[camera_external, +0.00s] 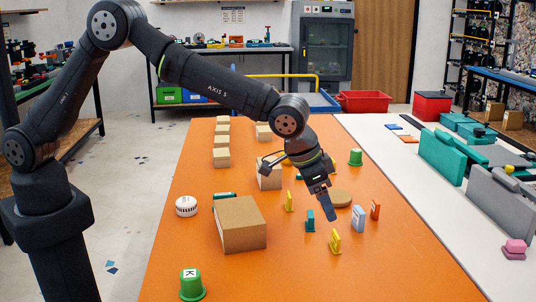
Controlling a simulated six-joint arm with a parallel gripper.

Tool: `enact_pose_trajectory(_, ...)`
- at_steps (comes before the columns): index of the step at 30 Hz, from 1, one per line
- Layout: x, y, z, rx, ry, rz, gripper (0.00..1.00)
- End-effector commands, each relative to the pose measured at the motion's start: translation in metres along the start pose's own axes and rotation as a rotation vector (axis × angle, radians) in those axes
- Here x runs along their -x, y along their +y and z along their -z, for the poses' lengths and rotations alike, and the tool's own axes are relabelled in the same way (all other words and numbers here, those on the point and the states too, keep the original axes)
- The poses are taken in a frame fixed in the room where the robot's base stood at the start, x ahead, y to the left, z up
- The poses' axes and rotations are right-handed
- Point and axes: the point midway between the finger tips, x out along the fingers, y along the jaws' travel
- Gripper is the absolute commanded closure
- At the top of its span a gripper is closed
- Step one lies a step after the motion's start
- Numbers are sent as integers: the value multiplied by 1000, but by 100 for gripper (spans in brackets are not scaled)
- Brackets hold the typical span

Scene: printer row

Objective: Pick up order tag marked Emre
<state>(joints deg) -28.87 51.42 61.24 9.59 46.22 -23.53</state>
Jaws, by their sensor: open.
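Several small upright tags stand on the orange table (190,262): a yellow tag (289,201), a teal tag (310,221), a front yellow tag (335,242), a light blue tag (358,218) and an orange tag (375,209). Any names on them are too small to read, so I cannot tell which is marked Emre. My gripper (331,212) is open and points down among the tags. It is between the teal and light blue tags in the picture, behind and above the front yellow tag. I see nothing held in it.
A large cardboard box (240,224) stands left of the tags, with smaller boxes (221,158) behind. A round brown disc (341,198) lies behind the gripper. A green K-marked cup (191,285), a white round item (186,206) and another green cup (355,157) stand around. The front right is clear.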

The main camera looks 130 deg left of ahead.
Motion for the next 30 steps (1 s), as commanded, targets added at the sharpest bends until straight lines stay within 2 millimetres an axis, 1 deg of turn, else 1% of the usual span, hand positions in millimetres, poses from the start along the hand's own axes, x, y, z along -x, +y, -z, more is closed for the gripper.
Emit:
enact_pose_trajectory(1,-12,0,-1,0,-4,1,31)
enact_pose_trajectory(3,-25,0,-1,1,-3,1,31)
enact_pose_trajectory(6,-39,0,0,1,-2,1,31)
enact_pose_trajectory(14,-56,0,-1,1,-2,0,31)
enact_pose_trajectory(21,-89,4,-4,1,-3,1,31)
enact_pose_trajectory(24,-98,4,-3,2,-2,0,31)
enact_pose_trajectory(30,-103,4,-3,2,-1,0,31)
